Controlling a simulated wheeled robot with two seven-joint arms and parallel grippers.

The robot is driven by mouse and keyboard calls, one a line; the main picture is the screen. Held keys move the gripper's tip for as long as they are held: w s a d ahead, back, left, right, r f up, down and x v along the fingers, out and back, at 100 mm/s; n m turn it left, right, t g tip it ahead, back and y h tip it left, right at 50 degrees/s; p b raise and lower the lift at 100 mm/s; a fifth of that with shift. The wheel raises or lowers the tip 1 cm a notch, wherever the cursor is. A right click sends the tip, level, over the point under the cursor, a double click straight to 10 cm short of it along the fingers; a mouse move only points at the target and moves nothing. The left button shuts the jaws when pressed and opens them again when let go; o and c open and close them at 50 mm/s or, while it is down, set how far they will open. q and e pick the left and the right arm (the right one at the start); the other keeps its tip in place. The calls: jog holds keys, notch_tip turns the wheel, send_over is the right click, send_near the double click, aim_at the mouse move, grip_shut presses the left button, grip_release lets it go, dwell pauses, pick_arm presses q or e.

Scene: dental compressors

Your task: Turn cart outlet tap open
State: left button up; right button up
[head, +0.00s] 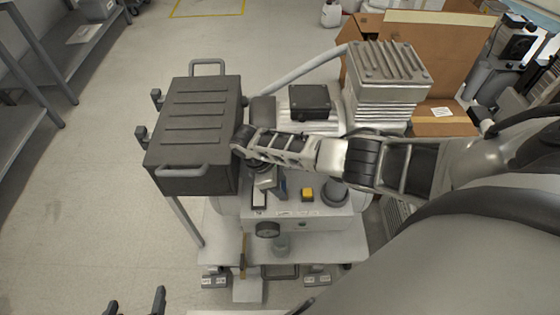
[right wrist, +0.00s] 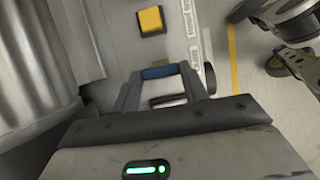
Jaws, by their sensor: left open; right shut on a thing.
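The cart (head: 335,247) stands in the middle of the head view, carrying compressors and a front panel with a yellow button (head: 307,194). My right gripper (right wrist: 162,82) reaches down over the panel, left of the yellow button in the head view. In the right wrist view its fingers are shut on a small blue handle (right wrist: 160,71), which appears to be the outlet tap's. The tap's body is hidden, and I cannot tell how far it is turned. My left gripper (head: 136,304) is open and empty at the bottom left, apart from the cart.
A dark ribbed box (head: 192,132) with handles stands at the cart's left. A round gauge (head: 268,230) and a thin brass-coloured piece (head: 243,255) are at the front. A cardboard box (head: 440,60) is behind right. Grey shelving (head: 40,70) is far left; floor between is clear.

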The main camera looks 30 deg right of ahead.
jog(key=shift+a, duration=0.1)
dwell(0.4)
jog(key=o, duration=1)
jog(key=p+v, duration=0.2)
jog(key=v, duration=1.4)
jog(key=shift+s, duration=0.1)
